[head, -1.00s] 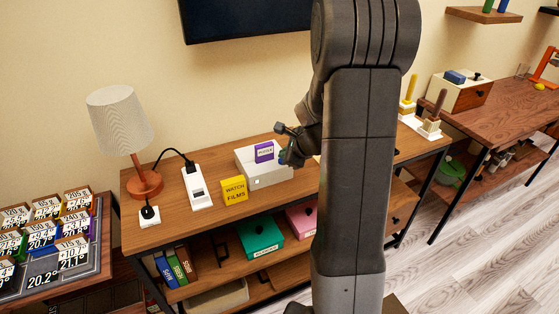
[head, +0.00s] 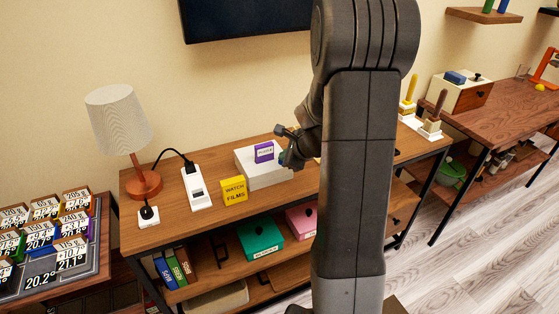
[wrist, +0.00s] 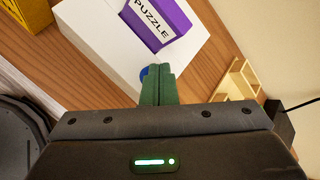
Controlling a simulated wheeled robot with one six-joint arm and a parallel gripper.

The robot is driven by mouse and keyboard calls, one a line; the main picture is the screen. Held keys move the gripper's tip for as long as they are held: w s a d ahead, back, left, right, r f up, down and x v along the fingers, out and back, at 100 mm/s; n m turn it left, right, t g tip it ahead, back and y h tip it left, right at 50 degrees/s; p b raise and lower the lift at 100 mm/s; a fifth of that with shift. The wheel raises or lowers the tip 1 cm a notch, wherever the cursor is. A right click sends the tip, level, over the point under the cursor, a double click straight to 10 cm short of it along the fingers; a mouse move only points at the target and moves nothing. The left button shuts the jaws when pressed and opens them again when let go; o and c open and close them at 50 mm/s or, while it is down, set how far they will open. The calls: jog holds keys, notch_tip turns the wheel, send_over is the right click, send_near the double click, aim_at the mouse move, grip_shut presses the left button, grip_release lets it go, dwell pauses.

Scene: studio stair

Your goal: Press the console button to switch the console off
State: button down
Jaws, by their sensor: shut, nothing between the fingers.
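The white console (head: 262,174) stands on the wooden shelf, with a purple PUZZLE box (head: 264,152) on top. In the wrist view the console (wrist: 112,50) and the PUZZLE box (wrist: 160,20) fill the upper middle. A round blue button (wrist: 144,73) shows partly on the console, the rest hidden behind my fingertips. My gripper (head: 284,158) is at the console's right end. In the wrist view my gripper (wrist: 158,72) is shut and empty, its green fingertips at the button; I cannot tell whether they touch it. No light shows on the console's front.
A yellow WATCH FILMS box (head: 234,190) stands left of the console, then a white power strip (head: 197,188) and a lamp (head: 121,125). A pale wooden holder (wrist: 236,80) is to the right. A dark screen (head: 245,18) hangs above.

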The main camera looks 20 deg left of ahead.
jog(key=shift+r+p, duration=0.8)
jog(key=shift+r, duration=0.05)
jog(key=shift+r, duration=0.1)
notch_tip(320, 180, up, 5)
jog(key=p, duration=0.4)
jog(key=shift+p, duration=0.3)
dwell(0.4)
